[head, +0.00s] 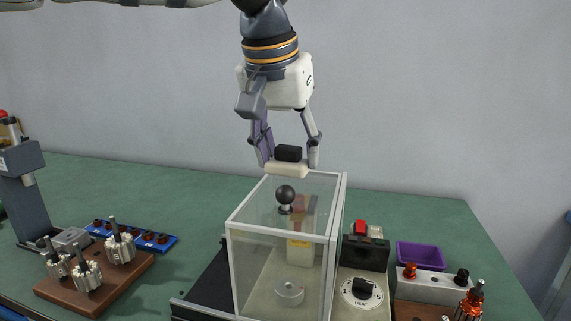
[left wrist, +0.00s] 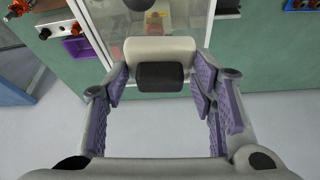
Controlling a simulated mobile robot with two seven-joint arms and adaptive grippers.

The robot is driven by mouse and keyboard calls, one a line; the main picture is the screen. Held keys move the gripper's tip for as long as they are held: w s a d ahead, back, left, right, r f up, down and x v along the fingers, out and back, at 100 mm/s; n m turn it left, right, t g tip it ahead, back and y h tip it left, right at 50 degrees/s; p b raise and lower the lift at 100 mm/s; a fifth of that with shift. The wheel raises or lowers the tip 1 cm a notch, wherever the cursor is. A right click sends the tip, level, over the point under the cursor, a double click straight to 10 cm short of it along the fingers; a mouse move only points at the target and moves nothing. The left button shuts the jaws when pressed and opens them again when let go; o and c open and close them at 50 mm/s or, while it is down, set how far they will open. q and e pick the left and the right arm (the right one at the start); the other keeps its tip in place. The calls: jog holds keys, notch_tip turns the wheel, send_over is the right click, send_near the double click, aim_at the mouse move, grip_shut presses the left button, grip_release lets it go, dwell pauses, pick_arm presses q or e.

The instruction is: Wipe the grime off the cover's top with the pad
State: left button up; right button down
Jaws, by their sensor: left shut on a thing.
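The cover (head: 325,238) is a clear box with a pale frame and a round black knob (head: 285,194) inside or on its top, on the bench. My left gripper (head: 288,160) hangs over the far edge of the cover's top, its fingers on either side of the pad. The pad (head: 287,170) is a cream block with a black grip on top; it also shows in the left wrist view (left wrist: 160,48). My left gripper is shut on the pad's black grip (left wrist: 161,76). The pad is at the top's far edge; I cannot tell whether it touches. I make out no clear grime. My right gripper is not in view.
A wooden block (head: 97,283) with several metal armatures stands at left, near a blue rack (head: 160,242). A black box with a red switch (head: 365,252), a dial unit (head: 361,292) and a purple bin (head: 420,256) stand right of the cover. The far bench is clear.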

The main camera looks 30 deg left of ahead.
pick_arm(q)
jog(key=shift+v, duration=1)
jog(key=shift+w+r, duration=0.35)
jog(key=shift+r, duration=0.35)
jog(key=shift+v, duration=0.8)
jog(key=shift+w, duration=0.1)
